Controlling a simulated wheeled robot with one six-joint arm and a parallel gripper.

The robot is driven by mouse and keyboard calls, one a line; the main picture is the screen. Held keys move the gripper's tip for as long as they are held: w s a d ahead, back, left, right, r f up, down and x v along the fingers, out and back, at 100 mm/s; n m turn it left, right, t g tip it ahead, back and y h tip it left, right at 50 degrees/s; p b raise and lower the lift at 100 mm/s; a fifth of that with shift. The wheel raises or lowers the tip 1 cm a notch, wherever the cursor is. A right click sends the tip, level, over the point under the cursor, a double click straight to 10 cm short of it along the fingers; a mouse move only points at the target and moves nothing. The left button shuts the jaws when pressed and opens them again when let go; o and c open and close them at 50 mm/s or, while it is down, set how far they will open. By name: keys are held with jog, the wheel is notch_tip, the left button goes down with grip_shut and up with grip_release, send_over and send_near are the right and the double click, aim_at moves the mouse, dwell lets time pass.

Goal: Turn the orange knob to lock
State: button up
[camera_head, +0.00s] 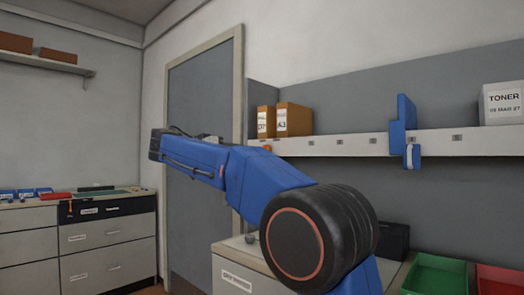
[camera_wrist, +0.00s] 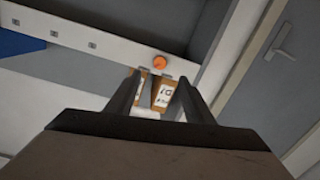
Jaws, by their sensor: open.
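The orange knob (camera_head: 267,148) shows in the head view as a small spot at the left end of the shelf's front edge, just above my blue arm. In the wrist view the orange knob (camera_wrist: 159,62) is a round orange shape on the pale shelf edge, just beyond my fingertips. My gripper (camera_wrist: 158,76) is open, with one dark finger on each side of the picture's middle. It holds nothing, and the knob appears apart from the fingers. Which way the knob is turned is too small to tell. In the head view my arm hides the gripper.
The pale shelf (camera_head: 350,145) bears brown cartons (camera_head: 294,119), a blue upright piece (camera_head: 402,125) and a white toner box (camera_head: 503,103). In the wrist view a carton (camera_wrist: 163,92) shows between my fingers. A grey door (camera_head: 195,90) is at left; green (camera_head: 437,275) and red bins stand below right.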

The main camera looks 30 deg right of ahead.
jog(key=r, duration=0.1)
send_near(265, 149)
jog(key=x, duration=0.8)
jog(key=shift+w+d, duration=0.1)
jog(key=shift+d, duration=0.05)
jog(key=c, duration=1)
